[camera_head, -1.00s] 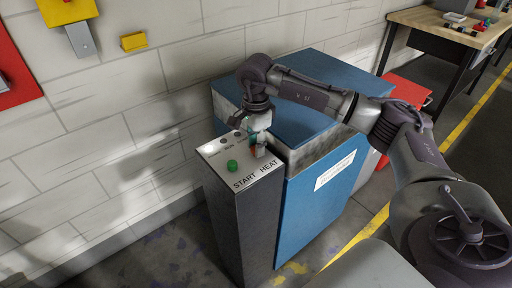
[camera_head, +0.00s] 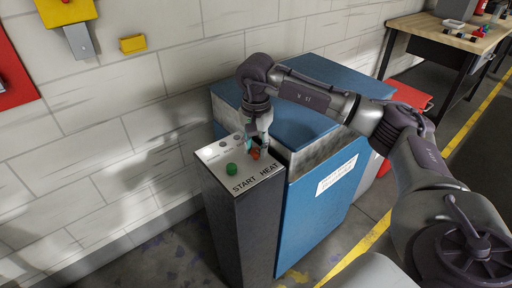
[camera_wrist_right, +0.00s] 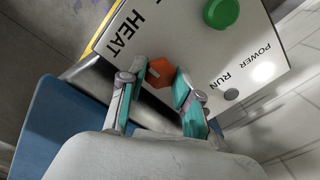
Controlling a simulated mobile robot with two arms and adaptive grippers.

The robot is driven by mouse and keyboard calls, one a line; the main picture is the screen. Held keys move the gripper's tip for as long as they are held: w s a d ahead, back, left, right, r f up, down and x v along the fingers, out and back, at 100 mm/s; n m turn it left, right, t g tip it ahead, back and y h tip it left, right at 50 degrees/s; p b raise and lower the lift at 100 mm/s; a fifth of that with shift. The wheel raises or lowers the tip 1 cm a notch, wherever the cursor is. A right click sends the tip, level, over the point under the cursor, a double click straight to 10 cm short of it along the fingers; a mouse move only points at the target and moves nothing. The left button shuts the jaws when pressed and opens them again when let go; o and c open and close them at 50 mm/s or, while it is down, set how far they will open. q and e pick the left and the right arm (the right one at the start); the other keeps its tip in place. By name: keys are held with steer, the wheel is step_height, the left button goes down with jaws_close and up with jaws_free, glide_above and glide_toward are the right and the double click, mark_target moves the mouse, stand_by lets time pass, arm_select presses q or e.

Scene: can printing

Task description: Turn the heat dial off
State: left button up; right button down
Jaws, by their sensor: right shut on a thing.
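The heat dial (camera_wrist_right: 159,74) is a small orange knob on the pale top panel, beside the word HEAT. In the head view the dial (camera_head: 255,154) shows just under my right gripper (camera_head: 256,146). My right gripper (camera_wrist_right: 160,82) points down at the panel, one teal-padded finger on each side of the dial, and is shut on it. Which way the dial is turned I cannot tell. My left gripper is not in view.
A green START button (camera_head: 231,169) sits left of the dial on the control box (camera_head: 238,222). RUN and POWER lamps are on the same panel. A blue machine (camera_head: 318,206) stands directly to the right, and a white block wall (camera_head: 140,100) behind.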

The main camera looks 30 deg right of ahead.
mark_target(256, 150)
steer(key=shift+r, duration=0.15)
steer(key=c, duration=0.8)
jaws_free()
step_height(256, 150, up, 12)
stand_by(0.5)
